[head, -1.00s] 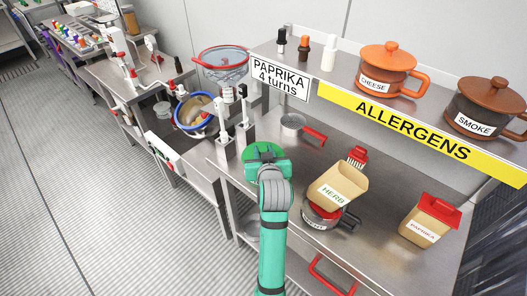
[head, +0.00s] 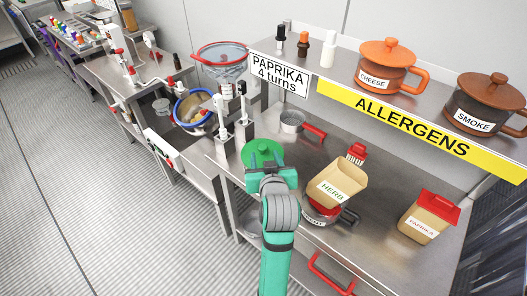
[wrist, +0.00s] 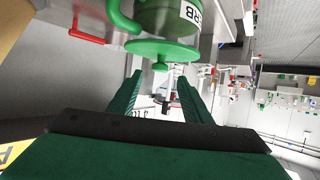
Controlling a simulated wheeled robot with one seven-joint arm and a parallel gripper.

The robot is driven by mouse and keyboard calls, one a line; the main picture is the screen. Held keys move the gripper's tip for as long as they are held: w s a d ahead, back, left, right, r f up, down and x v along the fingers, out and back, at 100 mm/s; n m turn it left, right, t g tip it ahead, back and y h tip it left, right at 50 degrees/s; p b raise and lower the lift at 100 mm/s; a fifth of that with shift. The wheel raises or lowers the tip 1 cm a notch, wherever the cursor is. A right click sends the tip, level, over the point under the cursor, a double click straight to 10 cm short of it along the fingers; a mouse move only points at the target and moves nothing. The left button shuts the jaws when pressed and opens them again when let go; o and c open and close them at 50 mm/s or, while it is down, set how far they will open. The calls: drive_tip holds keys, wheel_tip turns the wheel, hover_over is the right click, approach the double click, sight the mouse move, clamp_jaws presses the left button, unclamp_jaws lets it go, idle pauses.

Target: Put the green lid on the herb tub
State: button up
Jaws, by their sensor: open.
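The green lid (head: 262,150) is a round disc with a knob, at the left end of the steel counter in the head view. In the wrist view the lid (wrist: 150,48) lies across the mouth of the green herb tub (wrist: 160,17), which has a handle and a partly visible label. I cannot tell whether the lid sits flush all round. In the head view the tub is hidden beneath the lid and my gripper. My gripper (head: 269,173) is open beside the lid, on its near side. In the wrist view nothing is between its fingers (wrist: 160,82), and the knob is just beyond them.
A tan HERB carton (head: 335,188) stands tilted above a dark pot to the right, with a PAPRIKA carton (head: 428,218) farther right. A small steel pan (head: 293,121) is behind. White pump dispensers (head: 223,130) stand close at the left. The allergen shelf (head: 400,118) overhangs the back.

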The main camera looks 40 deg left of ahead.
drive_tip(key=shift+v, duration=2.2)
